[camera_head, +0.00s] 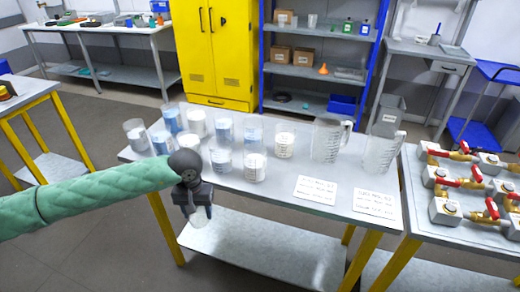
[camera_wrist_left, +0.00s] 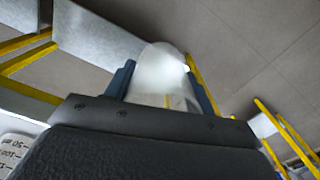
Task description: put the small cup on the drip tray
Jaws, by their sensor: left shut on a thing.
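My left gripper (camera_head: 198,208) is shut on a small clear cup (camera_head: 199,219). It hangs pointing down in front of the near edge of the grey table. In the left wrist view the cup (camera_wrist_left: 162,75) sits between the two dark fingers, whitish and translucent, and looks empty. I cannot pick out a drip tray in either view. My right gripper is in neither view.
The grey table (camera_head: 270,192) holds several clear beakers with white or blue contents, two clear jugs (camera_head: 328,140) and two printed sheets (camera_head: 316,190). A bench with red-handled valves (camera_head: 452,190) stands at the right. A yellow cabinet (camera_head: 213,50) stands behind.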

